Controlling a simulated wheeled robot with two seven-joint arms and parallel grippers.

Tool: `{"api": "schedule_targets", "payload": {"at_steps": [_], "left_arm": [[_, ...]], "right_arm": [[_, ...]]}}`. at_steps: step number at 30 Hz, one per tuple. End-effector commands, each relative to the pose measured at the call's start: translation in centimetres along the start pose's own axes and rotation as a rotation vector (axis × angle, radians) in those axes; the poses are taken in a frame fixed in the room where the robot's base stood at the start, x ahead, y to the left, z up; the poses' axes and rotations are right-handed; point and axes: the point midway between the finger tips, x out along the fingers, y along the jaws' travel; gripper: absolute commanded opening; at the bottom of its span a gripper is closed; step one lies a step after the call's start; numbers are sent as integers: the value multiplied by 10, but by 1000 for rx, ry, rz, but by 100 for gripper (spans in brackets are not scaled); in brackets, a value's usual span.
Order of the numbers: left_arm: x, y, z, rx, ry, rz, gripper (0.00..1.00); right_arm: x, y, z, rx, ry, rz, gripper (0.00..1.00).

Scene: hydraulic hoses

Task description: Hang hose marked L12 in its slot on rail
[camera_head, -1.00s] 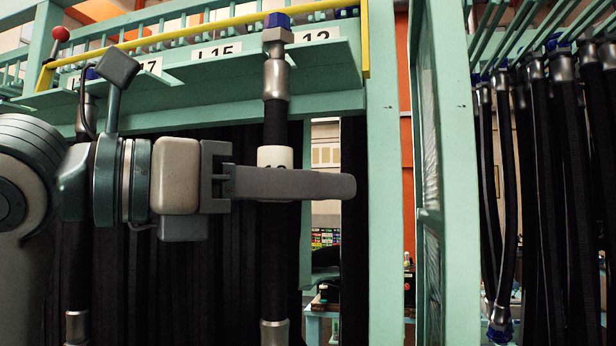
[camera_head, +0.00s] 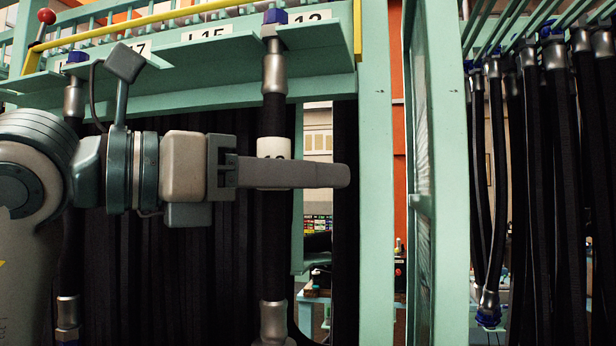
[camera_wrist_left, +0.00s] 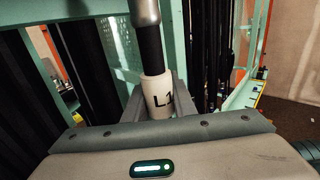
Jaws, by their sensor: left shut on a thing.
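The hose (camera_head: 273,115) is black, with a white label sleeve, metal fittings and a blue cap (camera_head: 275,17). It hangs upright in the head view. The left wrist view shows "L1" on its sleeve (camera_wrist_left: 158,97); the rest is turned away. My left gripper (camera_head: 338,176) is shut around the sleeve, its fingers also showing in the left wrist view (camera_wrist_left: 157,108). The green rail (camera_head: 200,95) carries labels, including "L15" (camera_head: 207,33) and a partly covered "12" (camera_head: 308,16). The hose's top fitting is at the rail's front edge beside the "12" label; I cannot tell whether it is seated.
A yellow bar (camera_head: 150,38) runs along the rail. Another hose (camera_head: 74,95) hangs at the left, behind my arm. A green post (camera_head: 376,200) stands just right of the gripper. Several hoses (camera_head: 540,150) hang on a second rack at the right.

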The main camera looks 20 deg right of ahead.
Motion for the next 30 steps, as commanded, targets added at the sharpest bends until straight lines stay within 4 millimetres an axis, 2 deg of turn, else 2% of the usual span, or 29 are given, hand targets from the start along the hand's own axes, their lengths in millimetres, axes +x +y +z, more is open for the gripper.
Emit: {"api": "schedule_targets", "payload": {"at_steps": [9,10,12,30], "left_arm": [[0,0,1,1,-2,0,0],[0,0,1,1,-2,0,31],[0,0,1,1,-1,0,46],[-4,0,-1,0,0,1,46]], "right_arm": [[0,0,0,0,0,0,31],[0,0,0,0,0,0,31],[0,0,0,0,0,0,31],[2,1,0,-1,0,1,31]]}}
